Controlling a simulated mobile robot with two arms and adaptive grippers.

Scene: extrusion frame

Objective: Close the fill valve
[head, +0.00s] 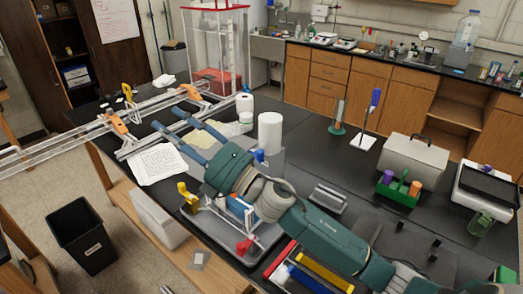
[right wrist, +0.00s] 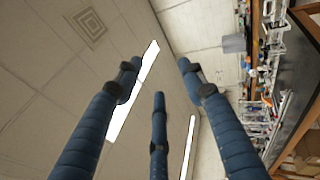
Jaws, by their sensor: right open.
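A pipe rig with coloured valve handles stands in a grey tray (head: 212,240) on the black bench. A yellow handle (head: 187,193) is at its left and a red handle (head: 245,246) at its front. Blue parts show beside and behind my arm. No label shows which is the fill valve. My right gripper (head: 181,121) reaches over the bench beyond the rig, three blue fingers spread, open and empty. In the right wrist view the open fingers (right wrist: 158,80) point toward the ceiling with nothing between them. My right arm hides part of the rig. My left gripper is not in view.
An extrusion frame (head: 118,122) with orange brackets lies at the back left, near my fingers. Papers (head: 160,163) lie close by, and a white cylinder (head: 270,133) stands behind my arm. A grey toolbox (head: 413,163) is at right. Bench between them is partly clear.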

